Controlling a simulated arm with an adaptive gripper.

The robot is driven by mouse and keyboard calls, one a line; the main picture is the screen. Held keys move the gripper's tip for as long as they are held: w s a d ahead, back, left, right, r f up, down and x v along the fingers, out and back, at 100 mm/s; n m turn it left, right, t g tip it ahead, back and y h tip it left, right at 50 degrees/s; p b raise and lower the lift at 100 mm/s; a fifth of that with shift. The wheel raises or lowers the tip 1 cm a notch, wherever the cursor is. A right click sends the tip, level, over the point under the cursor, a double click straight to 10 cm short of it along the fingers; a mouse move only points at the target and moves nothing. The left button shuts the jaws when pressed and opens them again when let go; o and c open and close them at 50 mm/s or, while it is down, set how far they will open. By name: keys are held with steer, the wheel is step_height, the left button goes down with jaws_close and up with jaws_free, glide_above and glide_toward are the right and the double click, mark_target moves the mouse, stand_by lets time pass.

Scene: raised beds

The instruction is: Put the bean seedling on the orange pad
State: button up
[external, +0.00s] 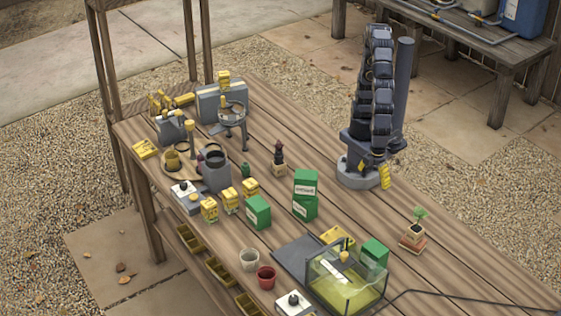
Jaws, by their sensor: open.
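A small green seedling (419,214) stands upright in a small pot at the right of the table, in the external view. A flat reddish-orange piece (411,244) shows under or around the pot's foot; I cannot tell whether it is the orange pad. My arm (376,100) is folded upright behind and left of the seedling, well apart from it. My gripper is open, but its fingers are hard to make out against the dark arm. I see nothing held.
Green boxes (305,195) stand left of the seedling. A glass tank (346,279) stands at the front, with a dark cable (440,294) running right. Pots, yellow boxes and metal stands crowd the left. Bare planks surround the seedling and lie behind the green boxes.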

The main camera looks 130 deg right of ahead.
steer(key=d+r, duration=0.3)
steer(key=d, duration=0.5)
steer(key=d+r, duration=0.3)
steer(key=d, duration=0.4)
steer(key=s+d+r+g, duration=0.1)
steer(key=s+d, duration=0.6)
steer(key=d, duration=0.1)
steer(key=shift+s+d+r, duration=0.2)
steer(key=shift+s+r, duration=0.15)
steer(key=shift+r, duration=0.05)
